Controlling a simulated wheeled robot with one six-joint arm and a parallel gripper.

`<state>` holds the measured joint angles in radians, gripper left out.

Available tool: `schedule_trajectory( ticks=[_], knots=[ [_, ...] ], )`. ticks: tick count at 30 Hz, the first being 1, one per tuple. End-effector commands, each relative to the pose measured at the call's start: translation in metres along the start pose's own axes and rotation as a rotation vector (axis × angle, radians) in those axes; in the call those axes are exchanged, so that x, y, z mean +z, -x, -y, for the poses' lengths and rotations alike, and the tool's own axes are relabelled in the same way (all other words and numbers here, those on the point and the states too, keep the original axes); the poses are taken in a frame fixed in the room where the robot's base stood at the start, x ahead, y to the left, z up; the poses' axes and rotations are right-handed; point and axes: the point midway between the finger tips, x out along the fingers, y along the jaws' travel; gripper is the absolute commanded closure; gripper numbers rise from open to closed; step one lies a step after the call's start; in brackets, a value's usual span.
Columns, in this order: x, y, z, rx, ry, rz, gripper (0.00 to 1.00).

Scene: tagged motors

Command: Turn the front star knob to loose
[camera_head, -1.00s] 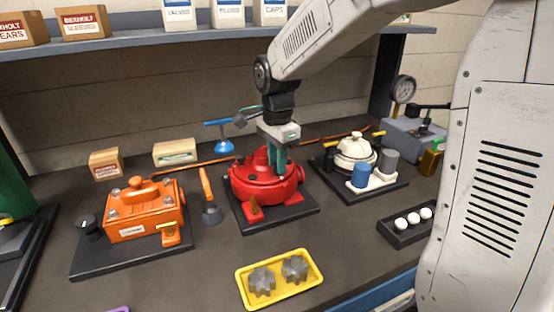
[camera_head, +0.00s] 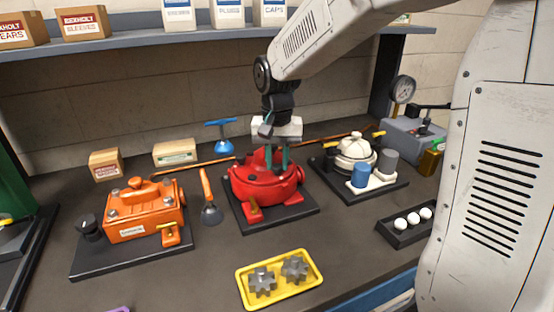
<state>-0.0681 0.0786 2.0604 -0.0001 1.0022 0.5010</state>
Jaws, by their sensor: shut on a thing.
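The red motor (camera_head: 250,188) sits on a black base plate (camera_head: 290,221) in the middle of the bench, with a tag on its front. My gripper (camera_head: 277,166) points down over the top of this motor. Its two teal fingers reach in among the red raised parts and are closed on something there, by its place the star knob. The knob itself is hidden by the fingers and the housing, so its turn angle cannot be read.
An orange motor (camera_head: 145,216) stands left and a cream-topped motor (camera_head: 352,153) right. A blue-handled tool (camera_head: 222,146) and an orange-handled tool (camera_head: 207,190) stand close by. A yellow tray (camera_head: 290,291) with grey gears lies in front. A shelf (camera_head: 130,41) runs behind.

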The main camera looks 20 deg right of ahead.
Motion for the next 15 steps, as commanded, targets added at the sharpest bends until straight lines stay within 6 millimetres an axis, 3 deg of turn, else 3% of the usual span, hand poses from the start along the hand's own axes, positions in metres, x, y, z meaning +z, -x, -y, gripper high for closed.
schedule_trajectory(
  ticks=[15],
  knots=[
    [0.0, -0.0012, 0.0002, 0.0, 0.491, 0.0, 0.98]
  ],
)
